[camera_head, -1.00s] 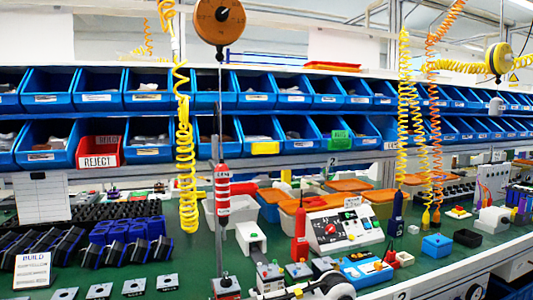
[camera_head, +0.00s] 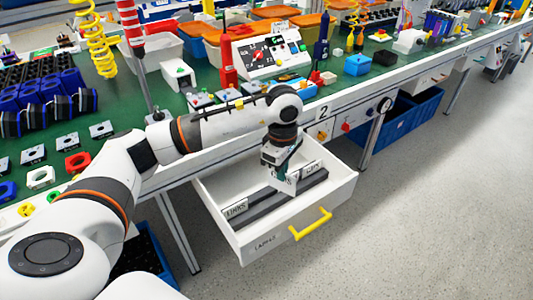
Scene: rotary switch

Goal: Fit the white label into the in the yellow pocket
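My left gripper (camera_head: 281,170) points down into an open white drawer (camera_head: 262,241) under the bench. A small tilted white label (camera_head: 286,184) is right at its fingertips. I cannot tell whether the fingers are open or shut on it. Other white labels with dark print stand in the drawer: one at the left (camera_head: 236,210), and one at the right (camera_head: 312,168) close beside the gripper. The yellow pocket is not in view. My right gripper is not in view.
The drawer has a yellow handle (camera_head: 310,224) on its front. Above it, the green bench holds a white control box (camera_head: 272,54), a red tool (camera_head: 228,65) and small parts. A blue bin (camera_head: 400,118) stands below the bench. Grey floor at the right is clear.

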